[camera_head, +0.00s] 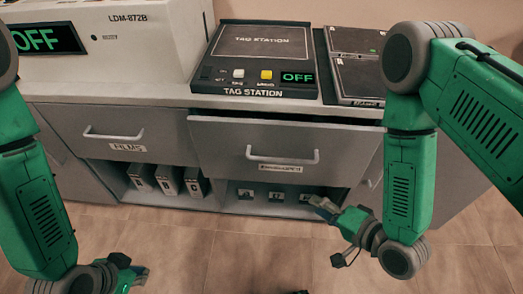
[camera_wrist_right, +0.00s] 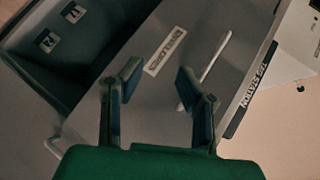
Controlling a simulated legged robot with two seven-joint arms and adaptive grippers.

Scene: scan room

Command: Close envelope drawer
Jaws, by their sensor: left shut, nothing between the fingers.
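The right-hand drawer (camera_head: 235,143) under the tag station has a pale bar handle (camera_head: 283,157) and a small white label too blurred to read surely. It stands partly open, with a dark gap along its top. My right gripper (camera_head: 330,232) is low in front of its right part, with fingers spread and nothing between them. In the right wrist view the open gripper (camera_wrist_right: 160,85) faces the drawer front (camera_wrist_right: 185,75), its label and its handle (camera_wrist_right: 215,57). Contact cannot be told. My left gripper (camera_head: 128,270) is shut and empty at the bottom edge, partly hidden.
The left drawer (camera_head: 105,125) looks closed. The tag station (camera_head: 262,55), black trays (camera_head: 357,70) and a white machine (camera_head: 140,60) stand on the counter. Bare floor (camera_head: 210,245) lies in front.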

